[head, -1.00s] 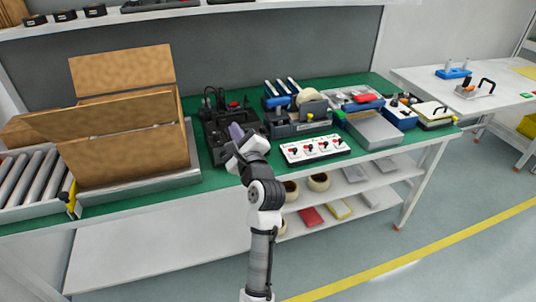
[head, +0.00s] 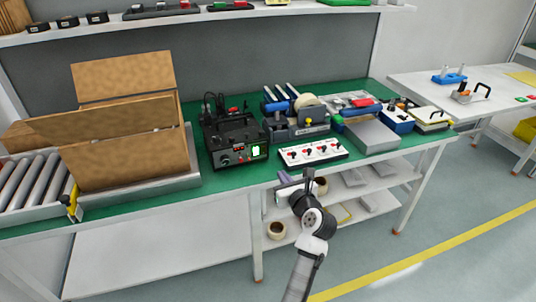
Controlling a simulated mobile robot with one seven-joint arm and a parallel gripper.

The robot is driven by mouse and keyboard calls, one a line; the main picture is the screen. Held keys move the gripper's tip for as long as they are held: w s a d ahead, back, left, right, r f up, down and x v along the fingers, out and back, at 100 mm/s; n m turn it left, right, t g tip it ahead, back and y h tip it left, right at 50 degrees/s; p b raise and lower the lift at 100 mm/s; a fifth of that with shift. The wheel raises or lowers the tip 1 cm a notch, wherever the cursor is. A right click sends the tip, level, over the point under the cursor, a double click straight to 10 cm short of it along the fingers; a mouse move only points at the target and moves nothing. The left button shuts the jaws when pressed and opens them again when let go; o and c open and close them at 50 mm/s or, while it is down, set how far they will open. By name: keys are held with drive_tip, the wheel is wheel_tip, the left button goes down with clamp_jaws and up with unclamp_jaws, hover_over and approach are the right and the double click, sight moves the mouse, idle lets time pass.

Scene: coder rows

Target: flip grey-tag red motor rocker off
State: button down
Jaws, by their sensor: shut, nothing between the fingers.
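Grey tags and rocker positions are too small to read, so I cannot tell which is the red motor rocker. My gripper (head: 282,178) is shut and empty, in front of the bench edge, below the white panel in the picture and apart from it.
An open cardboard box (head: 130,150) stands at the left beside a roller conveyor (head: 30,178). A blue and grey tape dispenser (head: 295,118) and a grey plate (head: 372,136) sit behind and right of the panel. Tape rolls lie on the shelf below. The floor in front is clear.

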sight(265, 148)
drive_tip(key=x, duration=0.4)
drive_tip(key=p+x, duration=0.1)
drive_tip(key=x, duration=0.3)
drive_tip(key=r+p+x, duration=0.1)
drive_tip(key=x, duration=0.4)
drive_tip(key=shift+w+a+r, duration=0.1)
drive_tip(key=shift+a, duration=0.05)
drive_tip(key=shift+w+a+r+p, duration=0.1)
drive_tip(key=shift+w+r+p, duration=0.25)
drive_tip(key=shift+p, duration=0.3)
drive_tip(key=shift+f, duration=0.1)
